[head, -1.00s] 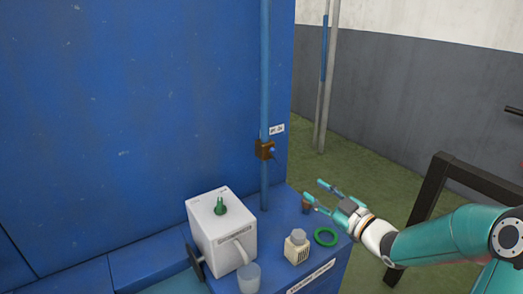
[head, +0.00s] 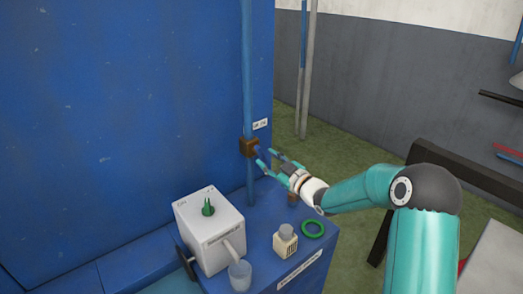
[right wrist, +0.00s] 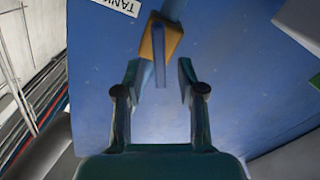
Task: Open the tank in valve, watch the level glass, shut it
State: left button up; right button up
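The tank in valve (head: 249,147) is a brass-brown block on a vertical blue pipe, beside a small white label (head: 261,124). In the right wrist view the valve body (right wrist: 160,38) shows at the top, with a flat blue lever (right wrist: 159,70) hanging from it. My right gripper (head: 266,157) is open just right of the valve. In the wrist view its fingers stand apart on either side of the lever, with gaps showing. A thin tube (head: 304,40), blue in its upper part, stands behind; I cannot tell whether it is the level glass. My left gripper is out of view.
A dark frame (head: 465,181) stands at right. Open floor lies behind.

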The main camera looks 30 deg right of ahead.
aim_at(263, 156)
jog(key=shift+w+a+p, duration=0.15)
jog(key=shift+w+p, duration=0.3)
jog(key=shift+w, duration=1.45)
grip_shut()
